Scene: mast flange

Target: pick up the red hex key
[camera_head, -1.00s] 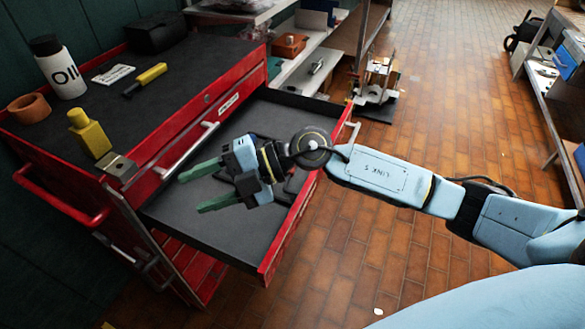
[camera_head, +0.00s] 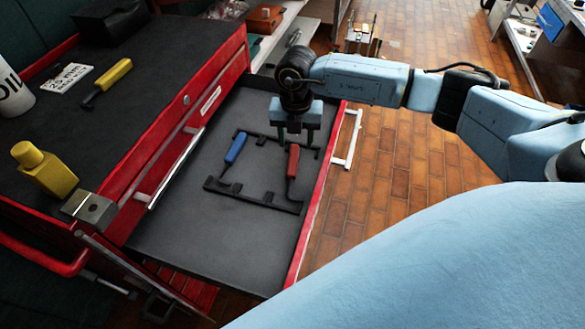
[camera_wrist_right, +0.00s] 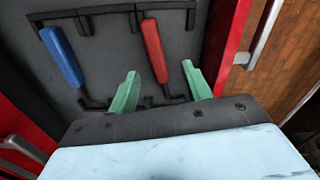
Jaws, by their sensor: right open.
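The red hex key (camera_head: 293,161) lies in a black rack (camera_head: 255,199) inside the open drawer, its dark shaft bending at the lower end. My right gripper (camera_head: 295,136) points down over the drawer, just beyond the red handle in the head view. In the right wrist view, the red hex key (camera_wrist_right: 154,50) shows between the two open green fingers (camera_wrist_right: 161,78), with nothing gripped. How high the fingers are above the key is hard to tell. My left gripper is not in view.
A blue-handled key (camera_head: 236,148) sits left of the red one in the same rack. The drawer's red front wall (camera_head: 322,190) and white handle (camera_head: 347,139) are close on the right. A yellow bottle (camera_head: 44,170) and yellow-handled tool (camera_head: 107,82) are on the cabinet top.

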